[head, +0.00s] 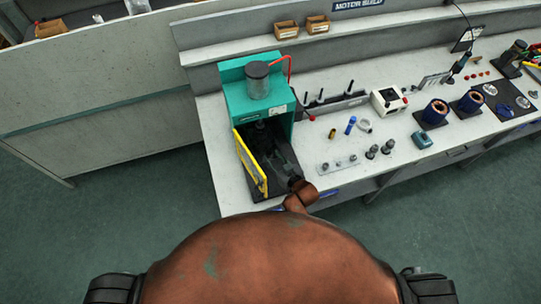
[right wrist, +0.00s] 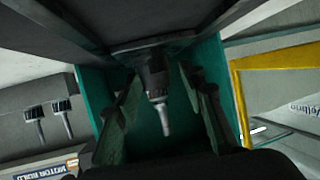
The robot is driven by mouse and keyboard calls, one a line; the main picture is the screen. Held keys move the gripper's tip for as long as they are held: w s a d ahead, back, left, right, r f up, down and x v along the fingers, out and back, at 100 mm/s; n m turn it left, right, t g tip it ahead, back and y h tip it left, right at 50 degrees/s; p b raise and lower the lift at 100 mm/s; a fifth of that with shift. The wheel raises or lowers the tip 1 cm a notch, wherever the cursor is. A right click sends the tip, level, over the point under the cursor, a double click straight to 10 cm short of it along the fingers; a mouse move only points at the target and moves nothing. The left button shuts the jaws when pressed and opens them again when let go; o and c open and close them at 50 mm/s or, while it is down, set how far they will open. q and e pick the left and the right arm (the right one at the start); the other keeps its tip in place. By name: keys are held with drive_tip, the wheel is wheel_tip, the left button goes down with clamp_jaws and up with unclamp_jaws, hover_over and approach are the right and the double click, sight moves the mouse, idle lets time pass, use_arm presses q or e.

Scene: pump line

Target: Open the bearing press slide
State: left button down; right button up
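The bearing press (head: 258,105) is a teal housing with a grey cylinder on top, at the left end of the bench. A yellow-framed panel (head: 250,163) stands along the left side of its dark front bay; part of the frame also shows at the right of the right wrist view (right wrist: 238,95). Which part is the slide, I cannot tell for sure. My right gripper (head: 279,156) reaches into the bay from the front right. In the right wrist view its fingers (right wrist: 163,110) are apart, with the dark press ram (right wrist: 155,80) showing between them. My left gripper is out of view.
Bench tools stand right of the press: a rack (head: 333,102), a white box (head: 388,101), a parts plate (head: 337,164) and blue motor stators (head: 436,110). A red hose (head: 290,68) runs from the press. A grey partition (head: 95,100) is at the left.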

drive_tip(key=shift+x, duration=1.3)
drive_tip(key=shift+s, duration=0.1)
drive_tip(key=shift+c, duration=0.4)
clamp_jaws()
